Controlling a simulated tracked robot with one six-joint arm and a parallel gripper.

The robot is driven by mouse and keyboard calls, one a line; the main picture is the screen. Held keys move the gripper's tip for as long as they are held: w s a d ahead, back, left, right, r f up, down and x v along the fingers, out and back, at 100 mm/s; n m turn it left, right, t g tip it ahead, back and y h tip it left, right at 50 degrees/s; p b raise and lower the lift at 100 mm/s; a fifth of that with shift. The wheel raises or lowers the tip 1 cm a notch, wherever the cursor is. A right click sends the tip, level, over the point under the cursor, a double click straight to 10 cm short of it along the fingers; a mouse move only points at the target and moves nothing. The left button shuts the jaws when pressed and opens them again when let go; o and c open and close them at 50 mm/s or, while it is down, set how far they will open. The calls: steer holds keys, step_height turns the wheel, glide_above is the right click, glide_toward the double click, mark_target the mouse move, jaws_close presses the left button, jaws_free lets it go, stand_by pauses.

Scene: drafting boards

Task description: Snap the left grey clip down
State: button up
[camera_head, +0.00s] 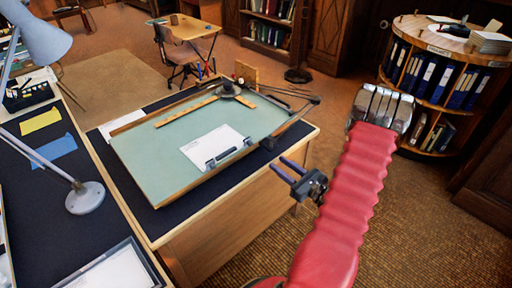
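A grey clip (222,158) sits at the near edge of a white sheet (210,143) on the green drafting board (145,160). It looks like a dark bar with a pale middle; I cannot tell whether it is raised or down. My gripper (278,163) is to the right of the clip, near the desk's right edge. Its two purple fingers are apart with nothing between them, pointing left toward the board.
A wooden straightedge (187,111) lies on the board's far part. A desk lamp (85,197) stands on the dark desk at left.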

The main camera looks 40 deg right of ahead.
mark_target(252, 144)
steer(key=w, duration=1.3)
steer(key=shift+w+a, duration=0.2)
steer(key=shift+w, duration=0.1)
steer(key=shift+c, duration=0.5)
jaws_close()
